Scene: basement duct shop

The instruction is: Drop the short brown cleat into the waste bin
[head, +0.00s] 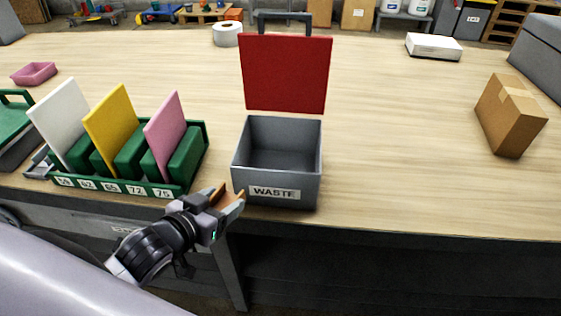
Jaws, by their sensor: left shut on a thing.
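The waste bin (276,163) is a grey open-topped box labelled WASTE, standing on the table near its front edge. A red lid panel (286,73) stands upright behind its opening, and the bin looks empty. My left gripper (231,198) is at the table's front edge, just left of the bin's front left corner and below its rim. It is shut on a small brown piece, the short brown cleat (222,197), partly hidden by the fingers. My right gripper is not in view.
A green numbered rack (125,187) with white, yellow and pink panels stands left of the bin. A cardboard box (511,115) stands at the right. A pink tray (34,73), a tape roll (227,35) and a white box (433,46) lie farther back.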

